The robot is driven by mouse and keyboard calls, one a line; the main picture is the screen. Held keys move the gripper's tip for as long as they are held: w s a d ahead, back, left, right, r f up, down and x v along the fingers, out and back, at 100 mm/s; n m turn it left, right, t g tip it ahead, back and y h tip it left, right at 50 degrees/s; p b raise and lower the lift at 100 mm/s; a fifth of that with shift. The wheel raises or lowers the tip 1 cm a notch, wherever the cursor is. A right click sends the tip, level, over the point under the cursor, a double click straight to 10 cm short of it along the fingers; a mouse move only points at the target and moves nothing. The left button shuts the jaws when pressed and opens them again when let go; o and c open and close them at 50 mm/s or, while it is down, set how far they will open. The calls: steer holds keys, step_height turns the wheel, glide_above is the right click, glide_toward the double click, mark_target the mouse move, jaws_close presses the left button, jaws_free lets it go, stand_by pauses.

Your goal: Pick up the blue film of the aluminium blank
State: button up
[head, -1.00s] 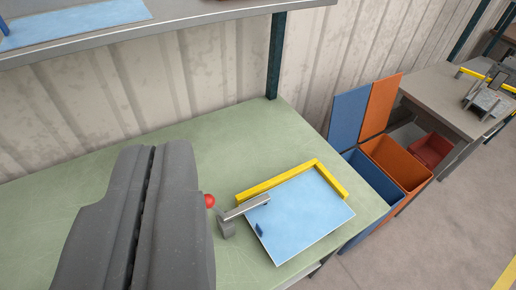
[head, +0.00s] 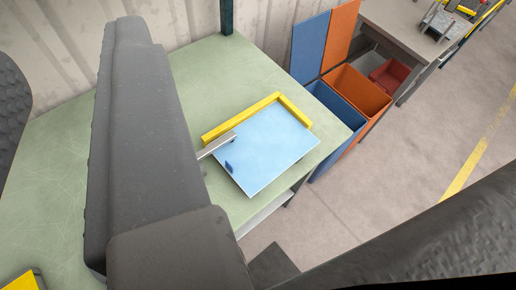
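The aluminium blank lies flat on the green bench, and its light blue film (head: 268,146) covers its visible top. A small darker blue tab (head: 230,167) shows near the film's left side. A thin pale edge of the blank (head: 285,173) shows along the front. A grey clamp arm (head: 216,145) reaches over the left corner of the sheet. Large dark grey parts of mine fill the left and bottom of the view, apart from the film in the picture. I cannot make out the fingertips or whether my gripper is open.
A yellow L-shaped stop (head: 240,118) borders the blank's back edges. The green bench (head: 205,75) is otherwise bare behind it. A blue bin (head: 338,104) and an orange bin (head: 360,92) stand beyond its right end. A dark post (head: 226,16) rises at the back.

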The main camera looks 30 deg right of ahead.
steer(key=o, duration=0.4)
steer(key=w+f+m+g, duration=0.1)
steer(key=w+f, duration=0.1)
steer(key=w+d+f+m+g, duration=0.1)
steer(key=w+f, duration=0.1)
steer(key=w, duration=0.1)
steer(key=w+f+g, duration=0.1)
steer(key=w+f, duration=0.1)
steer(key=w, duration=0.1)
steer(key=shift+w+d+f+m, duration=0.15)
steer(key=shift+d+f+m, duration=0.05)
steer(key=shift+d+m, duration=0.2)
steer(key=shift+o, duration=0.2)
steer(key=m+g, duration=1.1)
steer(key=g, duration=0.1)
glide_above(230, 166)
step_height(230, 166, down, 41)
steer(key=shift+r+b, duration=0.15)
steer(key=shift+b, duration=0.15)
steer(key=shift+w+f, duration=0.15)
steer(key=shift+f, duration=1.45)
steer(key=shift+w+f, duration=0.15)
steer(key=shift+f, duration=1.4)
